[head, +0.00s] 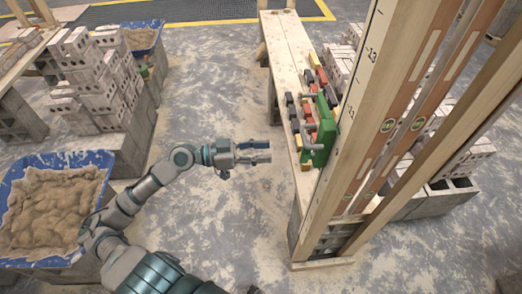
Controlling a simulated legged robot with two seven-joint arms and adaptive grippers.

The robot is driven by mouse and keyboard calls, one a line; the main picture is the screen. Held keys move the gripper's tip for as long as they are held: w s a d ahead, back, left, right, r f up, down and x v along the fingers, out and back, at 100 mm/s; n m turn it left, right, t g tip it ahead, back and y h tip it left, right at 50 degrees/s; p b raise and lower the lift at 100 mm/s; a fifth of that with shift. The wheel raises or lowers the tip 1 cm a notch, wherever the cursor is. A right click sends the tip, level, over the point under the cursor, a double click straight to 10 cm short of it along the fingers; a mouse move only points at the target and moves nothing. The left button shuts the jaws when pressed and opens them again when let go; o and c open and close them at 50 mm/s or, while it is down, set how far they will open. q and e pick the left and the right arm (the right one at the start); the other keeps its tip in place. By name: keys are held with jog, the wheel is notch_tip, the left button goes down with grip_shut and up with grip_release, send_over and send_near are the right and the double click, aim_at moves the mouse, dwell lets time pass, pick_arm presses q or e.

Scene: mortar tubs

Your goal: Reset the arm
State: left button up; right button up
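My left arm reaches in from the lower left in the head view. Its gripper (267,151) hangs over the bare dusty floor, left of the wooden bench. Its two fingers are apart with a gap between them, and nothing shows in it. My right gripper is not in view. A blue mortar tub (102,160) filled with sandy mortar stands at the left, beside my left arm. A second blue tub (157,27) stands farther back at the upper left.
A wooden bench (282,40) at centre right bears a green tool rack (326,130) and several red, yellow and dark tools. Tall wooden posts with spirit levels (388,125) rise at the right. Stacked bricks (95,75) stand at the left. The floor (215,85) between is clear.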

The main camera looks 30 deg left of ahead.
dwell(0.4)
